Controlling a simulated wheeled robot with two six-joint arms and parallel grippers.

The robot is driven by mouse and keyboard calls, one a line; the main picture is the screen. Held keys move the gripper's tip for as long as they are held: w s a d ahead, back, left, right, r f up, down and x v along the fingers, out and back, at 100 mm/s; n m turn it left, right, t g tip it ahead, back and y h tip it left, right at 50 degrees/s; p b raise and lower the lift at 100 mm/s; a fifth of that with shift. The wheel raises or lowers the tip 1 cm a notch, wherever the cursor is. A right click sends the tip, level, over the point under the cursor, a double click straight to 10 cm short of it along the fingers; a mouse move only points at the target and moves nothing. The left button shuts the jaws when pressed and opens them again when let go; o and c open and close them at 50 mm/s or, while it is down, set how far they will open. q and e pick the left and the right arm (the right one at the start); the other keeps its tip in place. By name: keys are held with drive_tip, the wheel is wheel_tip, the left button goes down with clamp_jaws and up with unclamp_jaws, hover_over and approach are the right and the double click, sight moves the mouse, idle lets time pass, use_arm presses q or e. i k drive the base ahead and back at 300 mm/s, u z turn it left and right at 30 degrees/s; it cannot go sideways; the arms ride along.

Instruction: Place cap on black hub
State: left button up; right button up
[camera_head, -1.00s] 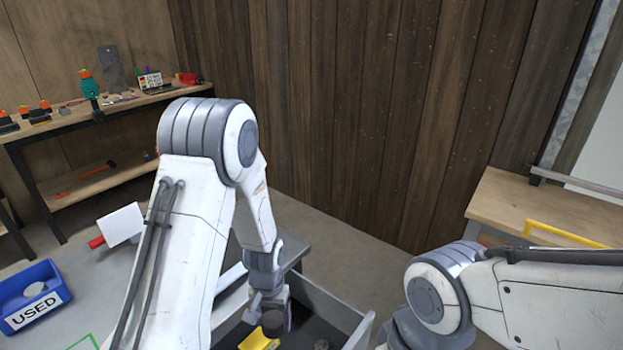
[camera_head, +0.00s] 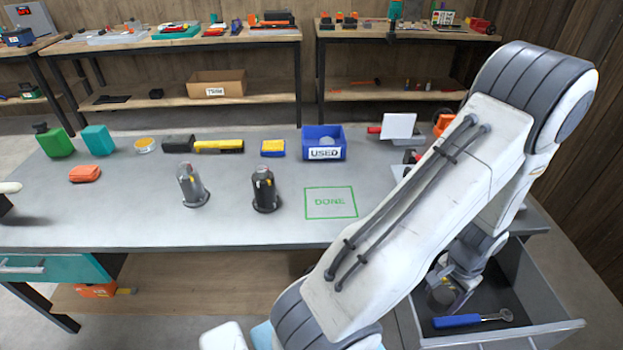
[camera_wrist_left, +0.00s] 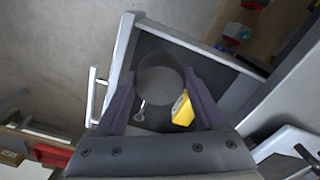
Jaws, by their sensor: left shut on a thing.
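The black hub (camera_head: 265,190) stands upright on the grey workbench, left of the green DONE square, with no gripper near it. A similar grey hub (camera_head: 191,186) stands to its left. My left gripper (camera_head: 450,287) is over the open drawer at the right end of the bench. In the left wrist view its two fingers are shut on a dark round cap (camera_wrist_left: 161,80), held above the drawer floor. The cap shows only partly in the head view (camera_head: 440,299). My right gripper is not in view.
The open drawer (camera_head: 548,290) holds a blue-handled tool (camera_head: 458,321) and, in the wrist view, a yellow object (camera_wrist_left: 182,110). A blue USED bin (camera_head: 324,144) and several tools line the bench's back. Bench around the DONE square (camera_head: 331,203) is mostly clear.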

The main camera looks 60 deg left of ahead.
sight(263, 177)
drive_tip(key=z, duration=0.05)
drive_tip(key=k, duration=0.45)
drive_tip(key=u, duration=0.85)
drive_tip(key=i, duration=0.75)
drive_tip(key=u, duration=0.25)
